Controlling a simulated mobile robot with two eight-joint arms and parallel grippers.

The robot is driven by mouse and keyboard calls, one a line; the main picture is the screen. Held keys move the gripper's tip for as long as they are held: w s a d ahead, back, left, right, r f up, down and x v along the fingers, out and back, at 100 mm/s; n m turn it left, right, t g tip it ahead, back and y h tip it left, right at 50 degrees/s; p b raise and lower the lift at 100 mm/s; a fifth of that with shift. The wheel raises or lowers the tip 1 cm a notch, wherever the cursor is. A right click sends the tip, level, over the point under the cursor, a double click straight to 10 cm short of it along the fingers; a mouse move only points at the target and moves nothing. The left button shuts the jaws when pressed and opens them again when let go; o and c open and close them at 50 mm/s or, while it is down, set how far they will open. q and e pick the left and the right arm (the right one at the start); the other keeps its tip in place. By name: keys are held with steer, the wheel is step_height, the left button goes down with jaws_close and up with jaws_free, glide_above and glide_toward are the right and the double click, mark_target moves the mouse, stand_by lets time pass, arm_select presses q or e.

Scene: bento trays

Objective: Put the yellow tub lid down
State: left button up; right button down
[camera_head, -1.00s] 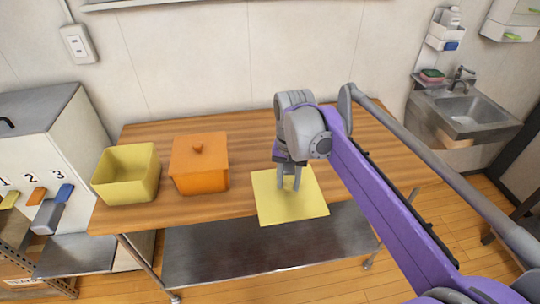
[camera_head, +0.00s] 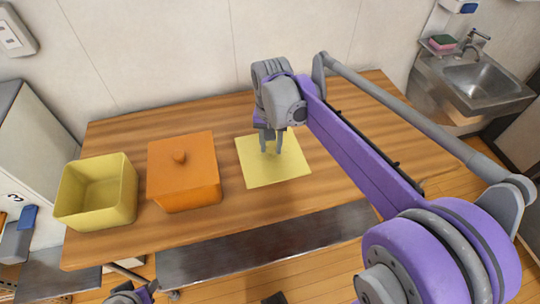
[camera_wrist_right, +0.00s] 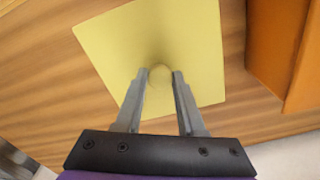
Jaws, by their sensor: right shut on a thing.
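The yellow tub lid (camera_head: 290,168) is a flat square with a small round knob (camera_wrist_right: 160,75). It shows over the front middle of the wooden table, right of the orange tub. My right gripper (camera_head: 270,149) points down at the lid's middle. In the right wrist view its two fingers (camera_wrist_right: 159,80) are shut on the knob. The lid looks level; I cannot tell if it touches the table or hovers just above. The open, empty yellow tub (camera_head: 97,192) stands at the table's left end. My left gripper does not show clearly.
An orange tub (camera_head: 184,180) with its knobbed lid on stands between the yellow tub and the yellow lid. A metal shelf (camera_head: 270,245) runs below the front edge. A sink (camera_head: 480,82) is at the far right.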

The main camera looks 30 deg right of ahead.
mark_target(271, 155)
steer(key=shift+w+f, duration=0.1)
steer(key=shift+f, duration=2.4)
steer(key=shift+f, duration=0.1)
steer(key=c, duration=0.5)
jaws_free()
steer(key=shift+r, duration=0.2)
step_height(271, 155, up, 12)
steer(key=shift+f+p, duration=0.1)
steer(key=shift+p, duration=0.35)
steer(key=s+a+f+n, duration=0.1)
steer(key=s, duration=0.1)
steer(key=s+a+f+n+t+p, duration=0.1)
steer(key=s, duration=0.1)
steer(key=s+a+f+n+t+p, duration=0.1)
steer(key=s, duration=0.2)
steer(key=shift+a, duration=0.35)
steer(key=s+a+f+n+t, duration=0.1)
steer(key=s+f, duration=0.1)
steer(key=s+a+f+n+t+p, duration=0.1)
steer(key=s+f, duration=0.1)
steer(key=s, duration=0.1)
steer(key=s+a+f+n+t, duration=0.1)
steer(key=s+f+n, duration=0.1)
steer(key=s+f, duration=0.1)
steer(key=shift+s, duration=0.25)
